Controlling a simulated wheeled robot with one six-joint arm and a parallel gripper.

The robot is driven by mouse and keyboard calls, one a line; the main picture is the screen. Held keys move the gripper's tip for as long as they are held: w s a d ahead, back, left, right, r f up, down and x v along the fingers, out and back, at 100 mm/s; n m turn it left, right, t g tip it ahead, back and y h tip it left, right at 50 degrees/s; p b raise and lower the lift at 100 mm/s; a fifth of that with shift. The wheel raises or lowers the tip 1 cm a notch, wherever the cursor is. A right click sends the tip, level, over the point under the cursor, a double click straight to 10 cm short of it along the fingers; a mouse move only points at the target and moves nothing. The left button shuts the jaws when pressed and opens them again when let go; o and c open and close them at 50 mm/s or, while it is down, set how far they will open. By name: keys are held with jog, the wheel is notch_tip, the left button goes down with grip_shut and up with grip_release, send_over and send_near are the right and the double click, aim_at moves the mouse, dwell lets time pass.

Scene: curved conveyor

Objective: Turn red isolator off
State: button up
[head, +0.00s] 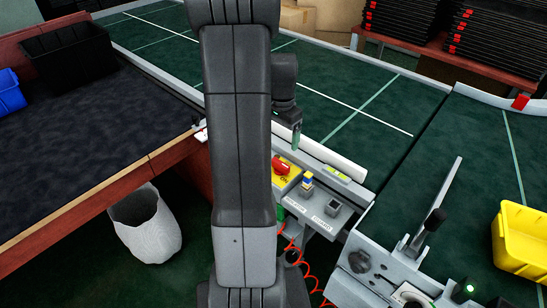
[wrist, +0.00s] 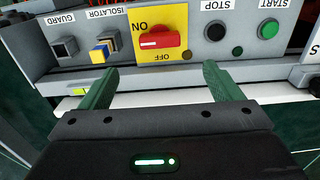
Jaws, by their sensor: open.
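The red isolator knob (wrist: 160,40) sits on a yellow plate (wrist: 178,16) marked ON and OFF, upside down in the wrist view. Its bar lies roughly horizontal there, with a white mark along it. The knob also shows in the head view (head: 281,166), beside my arm. My gripper (wrist: 160,84) is open and empty, its green fingers spread either side of the knob's position but short of it. In the head view my gripper (head: 296,140) hangs above and behind the panel. No contact with the knob shows.
Beside the plate are a blue-and-yellow switch (wrist: 104,50), a grey switch (wrist: 64,48), a black STOP button (wrist: 214,30) and a green START button (wrist: 268,29). A pale rail (head: 330,155) runs behind the panel. A yellow bin (head: 515,255) stands right.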

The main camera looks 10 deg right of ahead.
aim_at(280, 162)
notch_tip(280, 162, down, 12)
jog(key=shift+r, duration=0.1)
dwell(0.4)
jog(key=c, duration=1)
